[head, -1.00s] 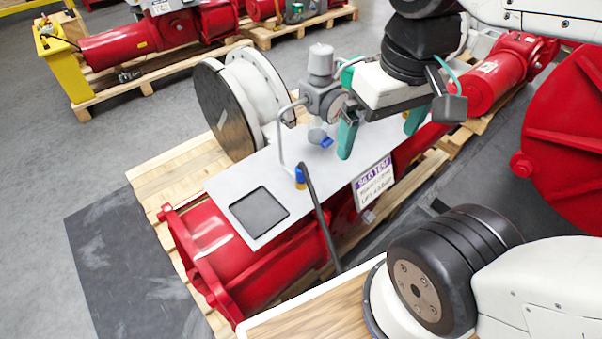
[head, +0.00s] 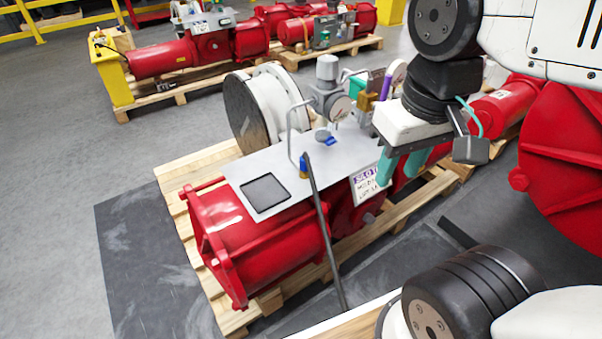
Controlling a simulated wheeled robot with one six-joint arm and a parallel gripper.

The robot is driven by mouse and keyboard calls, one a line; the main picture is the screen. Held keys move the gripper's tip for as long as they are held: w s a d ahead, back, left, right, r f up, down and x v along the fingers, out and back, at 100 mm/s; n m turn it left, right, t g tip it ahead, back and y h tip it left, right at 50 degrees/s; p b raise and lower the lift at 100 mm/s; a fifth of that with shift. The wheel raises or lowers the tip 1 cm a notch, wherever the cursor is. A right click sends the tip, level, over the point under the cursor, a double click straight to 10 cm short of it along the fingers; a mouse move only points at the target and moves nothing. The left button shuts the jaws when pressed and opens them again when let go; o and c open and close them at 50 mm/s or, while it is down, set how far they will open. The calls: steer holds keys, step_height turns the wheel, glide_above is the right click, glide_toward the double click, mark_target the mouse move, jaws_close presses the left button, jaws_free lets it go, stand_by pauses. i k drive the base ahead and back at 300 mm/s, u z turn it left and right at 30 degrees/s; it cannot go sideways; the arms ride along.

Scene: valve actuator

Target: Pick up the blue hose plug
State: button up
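A small blue piece (head: 329,141) lies on the grey panel (head: 237,177) on top of the red actuator, by the gauge. Another blue piece, with yellow on it, (head: 303,168) is at the upper end of the dark hose (head: 322,225), by the panel's front edge. I cannot tell for sure which of them is the hose plug. My gripper (head: 400,168), with teal fingers, is to the right of both, near the panel's right end and apart from them. Its fingers are apart, with nothing seen between them.
A grey regulator with a gauge (head: 327,72) and a bent pipe stand on the panel. Purple, orange and teal items (head: 375,90) are behind my gripper. A white sign (head: 366,187) hangs at the panel's front. A large red flanged part (head: 560,160) is at right.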

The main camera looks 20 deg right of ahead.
mark_target(302, 163)
steer(key=u, duration=0.4)
steer(key=i, duration=0.45)
steer(key=z, duration=1.1)
